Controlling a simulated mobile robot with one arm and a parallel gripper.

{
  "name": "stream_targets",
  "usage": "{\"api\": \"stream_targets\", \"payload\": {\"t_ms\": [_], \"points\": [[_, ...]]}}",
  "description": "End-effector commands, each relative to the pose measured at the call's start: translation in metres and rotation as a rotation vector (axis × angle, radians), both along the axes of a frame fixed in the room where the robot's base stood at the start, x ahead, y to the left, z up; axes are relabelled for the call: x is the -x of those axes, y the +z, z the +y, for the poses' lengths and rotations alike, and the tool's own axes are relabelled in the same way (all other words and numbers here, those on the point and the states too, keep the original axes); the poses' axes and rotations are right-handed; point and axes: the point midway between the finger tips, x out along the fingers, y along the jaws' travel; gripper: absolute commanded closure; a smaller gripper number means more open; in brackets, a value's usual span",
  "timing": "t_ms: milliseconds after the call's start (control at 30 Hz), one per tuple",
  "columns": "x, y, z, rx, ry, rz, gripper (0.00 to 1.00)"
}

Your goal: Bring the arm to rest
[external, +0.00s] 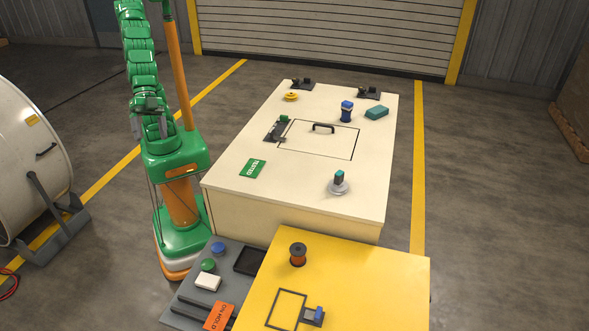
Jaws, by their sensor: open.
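My green arm stands at the left of the cream cabinet (230,190), its links stacked upward and running out of the top of the view. My gripper (149,127) is grey and hangs low, close above my green base and to the left of the cabinet. Its fingers are apart and nothing shows between them. It touches none of the objects on the cabinet.
The cabinet top holds a handled hatch (322,141), a blue-capped part (346,112), a teal block (376,112) and a green sign (252,168). A yellow table (365,270) and a grey bench (187,300) stand in front. A large white drum (25,170) is at left.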

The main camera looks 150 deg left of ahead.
Motion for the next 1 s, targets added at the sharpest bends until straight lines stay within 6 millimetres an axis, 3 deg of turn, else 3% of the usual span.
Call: {"api": "stream_targets", "payload": {"t_ms": [100, 300, 500, 633, 1000], "points": [[0.058, -0.038, 0.005, -0.072, -0.089, 0.162, 0.18], [0.159, -0.091, 0.019, -0.173, -0.244, 0.441, 0.18], [0.248, -0.12, 0.035, -0.233, -0.373, 0.676, 0.18], [0.282, -0.126, 0.042, -0.25, -0.421, 0.766, 0.18], [0.284, -0.127, 0.042, -0.251, -0.423, 0.769, 0.18]]}}
